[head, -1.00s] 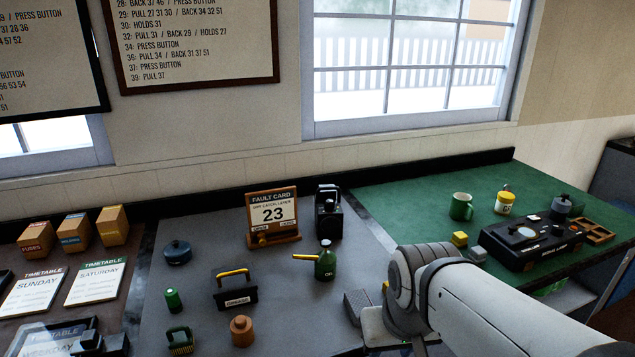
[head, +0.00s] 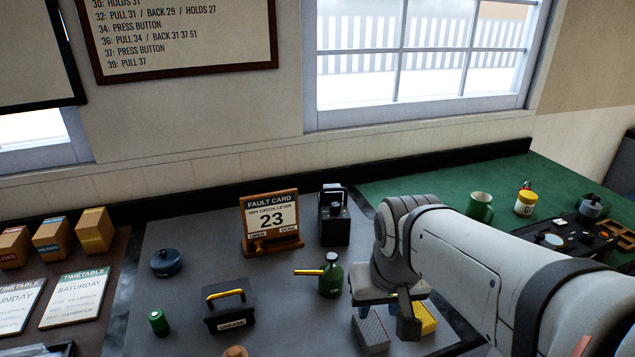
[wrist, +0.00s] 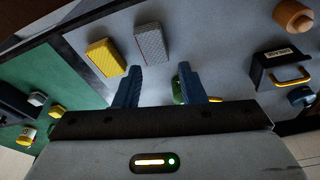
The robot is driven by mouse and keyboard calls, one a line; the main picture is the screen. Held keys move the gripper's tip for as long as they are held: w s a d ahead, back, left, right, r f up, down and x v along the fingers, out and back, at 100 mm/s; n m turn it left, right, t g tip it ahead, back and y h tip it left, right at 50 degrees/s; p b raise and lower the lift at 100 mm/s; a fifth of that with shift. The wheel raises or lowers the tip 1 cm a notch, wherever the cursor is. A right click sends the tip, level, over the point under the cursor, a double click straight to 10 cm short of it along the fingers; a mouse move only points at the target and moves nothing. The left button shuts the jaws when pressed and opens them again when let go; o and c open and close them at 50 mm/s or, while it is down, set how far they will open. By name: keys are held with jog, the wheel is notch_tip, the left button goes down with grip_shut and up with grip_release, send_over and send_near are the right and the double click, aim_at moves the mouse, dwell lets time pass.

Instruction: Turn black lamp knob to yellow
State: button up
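The black lamp (head: 334,222) stands upright at the back of the grey work surface, right of the fault card. It is a dark box with a handle on top. Its knob is too small to make out, and no yellow light shows on it. My gripper (wrist: 158,84) is open and empty in the wrist view, its two dark blue fingers apart. In the head view its fingers show only partly below my arm, in front of and to the right of the lamp. I cannot pick out the lamp in the wrist view.
A green oil can (head: 331,276) stands between the lamp and the front. Grey (head: 371,329) and yellow (head: 426,318) blocks lie near my gripper. A fault card (head: 271,224) stands left of the lamp. A black grease box (head: 229,308) is further left. A green mug (head: 480,207) stands right.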

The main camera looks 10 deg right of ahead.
jog(key=w+r+m+p, duration=0.1)
jog(key=w+r, duration=0.4)
jog(key=w, duration=0.5)
jog(key=m+g+p, duration=0.3)
jog(key=m, duration=0.2)
send_over(335, 204)
jog(key=shift+s+f, duration=0.3)
jog(key=shift+f, duration=0.65)
jog(key=shift+w+f, duration=0.2)
jog(key=shift+f, duration=0.3)
jog(key=shift+f+p, duration=0.65)
jog(key=shift+f, duration=2.95)
jog(key=c, duration=0.7)
jog(key=shift+c, duration=0.2)
